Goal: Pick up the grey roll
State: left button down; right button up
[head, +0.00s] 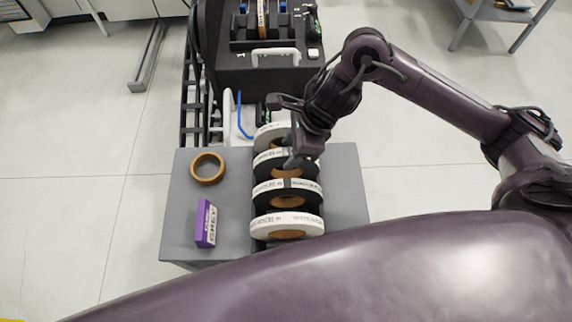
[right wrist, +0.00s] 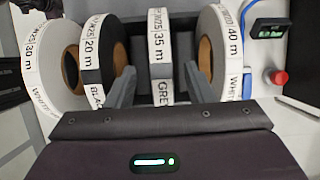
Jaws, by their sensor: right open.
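The grey roll (right wrist: 160,58) stands on edge in the right wrist view, its white label reading 35 and GREY. In the head view it appears to be the second roll from the back (head: 268,160) of the row, partly hidden by my right gripper. My right gripper (head: 293,153) reaches down over the row from above. In the right wrist view its two open fingers (right wrist: 158,88) are on either side of the grey roll, with gaps to it. My left gripper is not in view.
A black roll (right wrist: 97,50) and a white roll (right wrist: 222,50) stand close on either side, with another white roll (right wrist: 50,65) beyond the black one. A brown tape ring (head: 207,168) and a purple box (head: 206,223) are on the grey table (head: 180,215). A machine (head: 262,75) stands behind.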

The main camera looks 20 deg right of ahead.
aim_at(264, 164)
jog(key=x, duration=0.2)
jog(key=shift+w+a+f+p, duration=0.2)
jog(key=shift+a+f+p, duration=0.05)
jog(key=shift+a+p, duration=0.1)
jog(key=shift+a+f, duration=0.1)
jog(key=shift+f, duration=0.3)
jog(key=c, duration=0.7)
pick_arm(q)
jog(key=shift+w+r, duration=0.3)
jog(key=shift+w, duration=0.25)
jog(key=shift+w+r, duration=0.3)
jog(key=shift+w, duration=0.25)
pick_arm(e)
grip_shut()
jog(key=shift+w, duration=0.1)
